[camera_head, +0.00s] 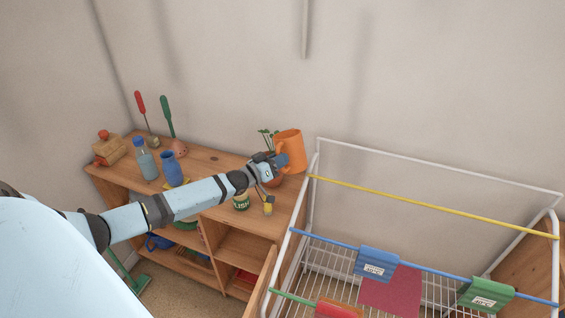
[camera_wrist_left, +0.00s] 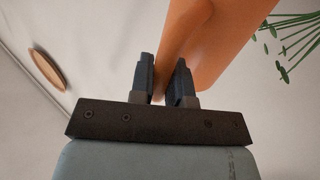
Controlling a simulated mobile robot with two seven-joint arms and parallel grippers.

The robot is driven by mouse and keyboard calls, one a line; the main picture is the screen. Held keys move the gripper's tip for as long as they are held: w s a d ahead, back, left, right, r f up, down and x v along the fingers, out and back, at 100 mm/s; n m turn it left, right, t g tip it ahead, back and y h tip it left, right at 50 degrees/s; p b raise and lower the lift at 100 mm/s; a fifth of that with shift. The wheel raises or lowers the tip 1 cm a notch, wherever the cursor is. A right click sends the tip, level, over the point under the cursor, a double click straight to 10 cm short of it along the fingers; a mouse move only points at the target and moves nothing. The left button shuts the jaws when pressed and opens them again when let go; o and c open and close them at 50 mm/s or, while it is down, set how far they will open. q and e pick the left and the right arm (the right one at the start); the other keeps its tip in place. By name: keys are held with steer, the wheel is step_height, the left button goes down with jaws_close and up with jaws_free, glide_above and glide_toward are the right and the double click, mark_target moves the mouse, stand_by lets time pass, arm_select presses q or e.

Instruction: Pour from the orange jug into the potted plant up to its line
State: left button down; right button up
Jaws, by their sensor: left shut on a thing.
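The orange jug (camera_head: 290,150) is held at the right end of the wooden dresser, roughly upright in the head view. My left gripper (camera_head: 278,160) is shut on its handle side; in the left wrist view the fingers (camera_wrist_left: 163,78) close around an orange strip of the jug (camera_wrist_left: 225,40). The potted plant's green leaves (camera_head: 266,136) show just left of the jug, and its terracotta pot (camera_head: 275,182) is mostly hidden behind my gripper. Leaves (camera_wrist_left: 297,35) also show at upper right in the left wrist view. The pot's line and the jug's contents are not visible.
A white wire drying rack (camera_head: 440,162) with coloured rails stands close on the right.

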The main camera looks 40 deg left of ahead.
arm_select(q)
steer(key=shift+w+a+r+n, duration=0.1)
steer(key=shift+a+n, duration=0.35)
steer(key=shift+n, duration=0.05)
steer(key=a+n, duration=0.1)
steer(key=n, duration=0.1)
steer(key=a+n+b, duration=0.1)
steer(key=n, duration=0.2)
steer(key=w+a+n+y+b, duration=0.1)
steer(key=a+n, duration=0.1)
steer(key=shift+n, duration=0.3)
steer(key=shift+a+n+b, duration=0.5)
steer(key=shift+n+b, duration=0.4)
steer(key=shift+n, duration=0.1)
steer(key=shift+w+a+f+n+t+y+b, duration=0.1)
steer(key=shift+a+f+n+t+y+b, duration=0.1)
steer(key=shift+a+n+t+y+b, duration=0.15)
stand_by(0.3)
